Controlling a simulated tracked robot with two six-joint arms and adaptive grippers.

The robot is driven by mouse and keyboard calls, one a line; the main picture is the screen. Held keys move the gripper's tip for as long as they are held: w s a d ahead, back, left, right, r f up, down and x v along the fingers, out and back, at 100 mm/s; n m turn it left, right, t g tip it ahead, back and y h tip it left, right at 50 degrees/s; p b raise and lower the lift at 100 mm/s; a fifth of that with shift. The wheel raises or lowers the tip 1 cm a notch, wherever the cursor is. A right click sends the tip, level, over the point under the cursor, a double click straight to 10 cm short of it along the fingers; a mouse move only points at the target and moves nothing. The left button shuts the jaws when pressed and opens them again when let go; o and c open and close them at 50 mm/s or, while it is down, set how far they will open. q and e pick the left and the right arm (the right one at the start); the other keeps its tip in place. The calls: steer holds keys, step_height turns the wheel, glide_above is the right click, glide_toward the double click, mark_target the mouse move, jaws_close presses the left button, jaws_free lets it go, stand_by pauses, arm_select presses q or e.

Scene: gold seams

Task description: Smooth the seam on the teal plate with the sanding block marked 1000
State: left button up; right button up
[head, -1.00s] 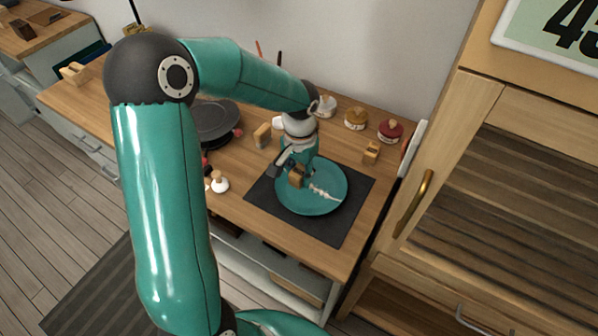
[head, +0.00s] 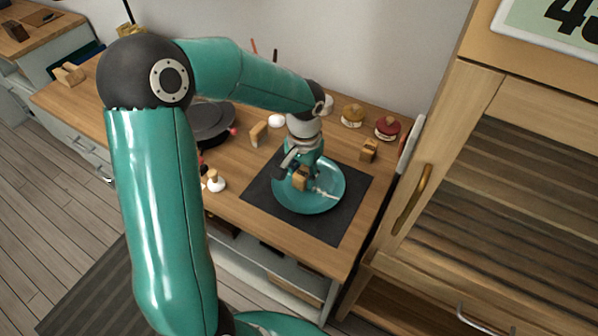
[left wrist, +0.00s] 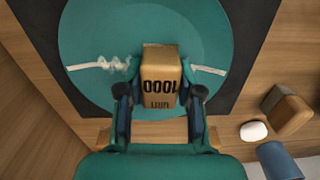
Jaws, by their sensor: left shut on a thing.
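The teal plate (head: 330,176) lies on a dark mat (head: 345,218); in the left wrist view the plate (left wrist: 205,35) shows around the block. My left gripper (head: 302,176) is shut on the wooden sanding block (head: 301,181), whose mark 1000 reads upside down in the left wrist view (left wrist: 160,80). The block is over the seam line and hides its middle. The seam (left wrist: 98,65) looks pale and wavy left of the block and is a straighter pale strip on the right (left wrist: 208,70). I cannot tell whether the block touches the plate. My right gripper is not in view.
Another wooden block (head: 369,150) stands right of the plate, and one (head: 258,133) behind it to the left. Dark pans (head: 208,122) lie left. A wooden cabinet (head: 440,180) closes off the right.

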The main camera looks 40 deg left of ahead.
mark_target(320, 192)
arm_select(q)
steer(key=shift+w+d, duration=0.25)
steer(key=shift+d, duration=0.3)
steer(key=shift+s+d+b, duration=0.3)
steer(key=shift+d, duration=0.3)
steer(key=shift+w+d, duration=0.6)
steer(key=shift+s+d+b, duration=0.4)
steer(key=shift+d+b, duration=0.05)
steer(key=shift+d, duration=0.3)
steer(key=shift+w, duration=0.35)
steer(key=shift+a, duration=0.25)
steer(key=shift+s, duration=0.1)
steer(key=shift+s+d+f+b, duration=0.1)
steer(key=shift+s+b, duration=0.1)
steer(key=shift+b, duration=0.1)
steer(key=shift+w, duration=0.1)
